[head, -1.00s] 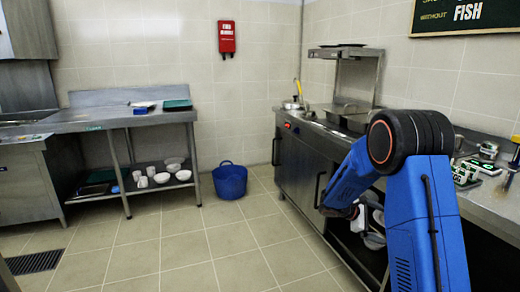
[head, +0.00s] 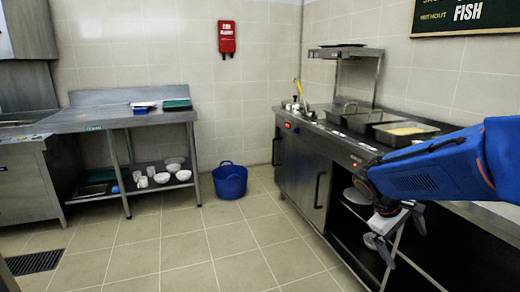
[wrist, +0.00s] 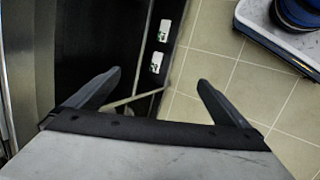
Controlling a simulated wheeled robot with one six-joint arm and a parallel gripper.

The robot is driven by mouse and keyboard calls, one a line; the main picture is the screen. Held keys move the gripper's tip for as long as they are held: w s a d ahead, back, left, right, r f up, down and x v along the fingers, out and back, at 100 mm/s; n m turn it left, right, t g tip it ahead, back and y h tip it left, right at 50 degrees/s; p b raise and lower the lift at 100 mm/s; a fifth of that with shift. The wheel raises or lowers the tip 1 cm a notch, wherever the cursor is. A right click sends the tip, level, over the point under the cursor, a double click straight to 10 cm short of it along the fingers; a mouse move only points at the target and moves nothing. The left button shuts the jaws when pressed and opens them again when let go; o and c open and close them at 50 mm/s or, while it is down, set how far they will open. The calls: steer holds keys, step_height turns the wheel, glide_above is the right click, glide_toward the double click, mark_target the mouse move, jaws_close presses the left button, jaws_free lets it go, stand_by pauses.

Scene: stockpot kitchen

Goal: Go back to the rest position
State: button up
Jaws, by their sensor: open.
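My gripper (head: 386,240) shows in the head view at the end of my blue arm. It is low, in front of the open shelf bay of the right-hand steel counter. Its jaws point downward. In the wrist view my gripper (wrist: 158,82) has its two dark fingers spread wide with nothing between them. Below them are the dark counter side and the tiled floor.
The steel counter (head: 300,170) runs along the right, with food pans (head: 405,132) on top. A blue tub (head: 230,182) stands on the floor at the back. A steel table (head: 110,118) with bowls (head: 174,164) below is at the left. The middle floor is clear.

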steer(key=s+a+r+m+t+y, duration=0.1)
steer(key=s+a+m+t+y, duration=0.1)
steer(key=s+a, duration=0.4)
steer(key=s+a+r+m+t+y, duration=0.1)
steer(key=s+a+y, duration=0.3)
steer(key=s, duration=0.9)
steer(key=shift+a+m+t, duration=0.8)
steer(key=shift+a, duration=0.35)
